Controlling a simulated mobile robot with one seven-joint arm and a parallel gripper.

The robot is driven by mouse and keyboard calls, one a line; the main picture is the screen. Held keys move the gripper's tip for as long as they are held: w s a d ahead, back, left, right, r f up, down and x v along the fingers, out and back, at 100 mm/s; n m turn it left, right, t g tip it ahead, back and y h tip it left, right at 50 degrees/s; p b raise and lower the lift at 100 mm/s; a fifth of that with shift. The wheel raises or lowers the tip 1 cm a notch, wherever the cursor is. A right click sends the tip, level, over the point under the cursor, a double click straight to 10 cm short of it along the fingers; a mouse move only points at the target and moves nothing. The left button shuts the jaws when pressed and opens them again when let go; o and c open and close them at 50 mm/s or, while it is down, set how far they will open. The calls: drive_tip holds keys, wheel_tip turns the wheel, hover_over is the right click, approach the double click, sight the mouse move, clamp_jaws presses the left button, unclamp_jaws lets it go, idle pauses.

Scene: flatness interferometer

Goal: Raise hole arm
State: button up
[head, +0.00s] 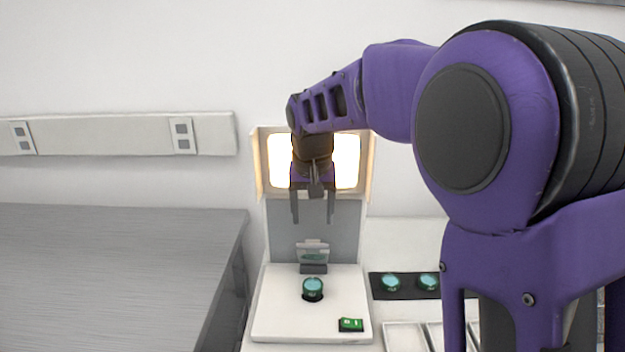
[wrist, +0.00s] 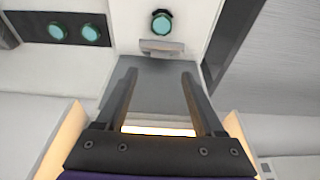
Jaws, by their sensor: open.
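The interferometer has a white base (head: 275,318), a grey upright panel (head: 345,235) and a glowing screen (head: 347,160) at the top. A small pale plate on a dark mount, which looks like the hole arm (head: 312,250), stands low in front of the panel; it also shows in the wrist view (wrist: 162,47). I cannot make out a hole in it. A teal round optic (head: 313,287) sits on the base in front of it. My gripper (head: 313,218) is open and empty, above the plate and in front of the screen. Its two fingers (wrist: 159,75) are apart in the wrist view.
Two more teal discs (head: 391,283) sit on a black pad (head: 408,294) to the right. A green switch (head: 350,324) is on the base's front right. White trays (head: 405,336) lie at lower right. A grey table (head: 110,275) stands at left.

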drive_tip(key=v, duration=1)
